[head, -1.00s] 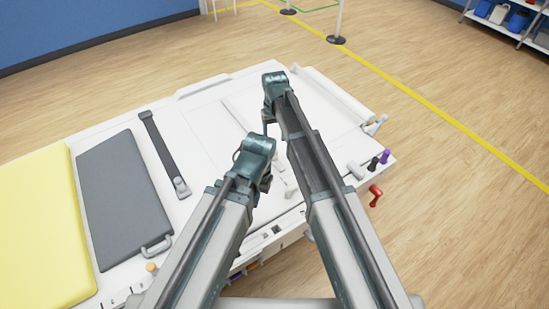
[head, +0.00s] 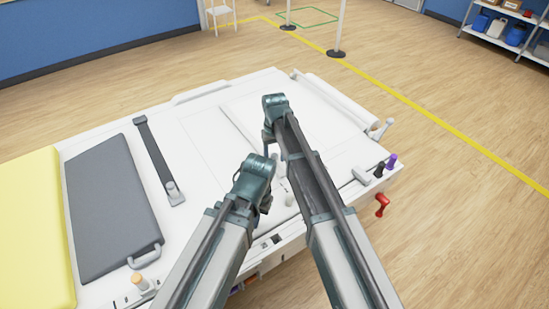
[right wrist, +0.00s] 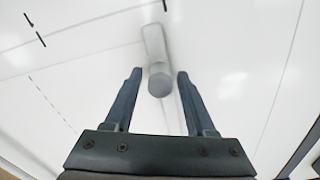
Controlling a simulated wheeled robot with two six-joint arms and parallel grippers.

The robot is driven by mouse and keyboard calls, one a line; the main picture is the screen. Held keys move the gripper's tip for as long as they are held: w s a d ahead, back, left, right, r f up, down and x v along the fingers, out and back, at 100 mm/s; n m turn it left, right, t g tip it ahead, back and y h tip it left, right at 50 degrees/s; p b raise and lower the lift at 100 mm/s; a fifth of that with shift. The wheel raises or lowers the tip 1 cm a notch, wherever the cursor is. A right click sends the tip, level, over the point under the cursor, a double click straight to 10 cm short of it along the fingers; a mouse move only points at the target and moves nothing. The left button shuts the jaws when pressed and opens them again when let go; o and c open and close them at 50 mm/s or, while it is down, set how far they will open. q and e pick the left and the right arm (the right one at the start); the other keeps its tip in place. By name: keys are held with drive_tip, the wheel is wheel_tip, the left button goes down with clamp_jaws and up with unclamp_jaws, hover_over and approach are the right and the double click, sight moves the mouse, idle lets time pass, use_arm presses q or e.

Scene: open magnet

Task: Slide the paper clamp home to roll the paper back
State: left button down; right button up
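The white table top carries a broad sheet-like panel with a thin, pale bar (head: 238,124) across it, which may be the paper clamp; I cannot be sure. A white paper roll (head: 338,98) lies along the table's right back edge. My right gripper (right wrist: 158,98) is open in the right wrist view. A pale handle with a rounded grey end (right wrist: 159,82) shows between and beyond its fingertips, with no visible contact.
A grey pad (head: 112,200), a yellow pad (head: 32,230) and a dark strap (head: 158,160) lie on the left. A crank (head: 381,129), a grey lever (head: 361,176), black and purple knobs (head: 391,161) and a red handle (head: 382,205) line the right side. Open floor lies right.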

clamp_jaws()
idle(1.2)
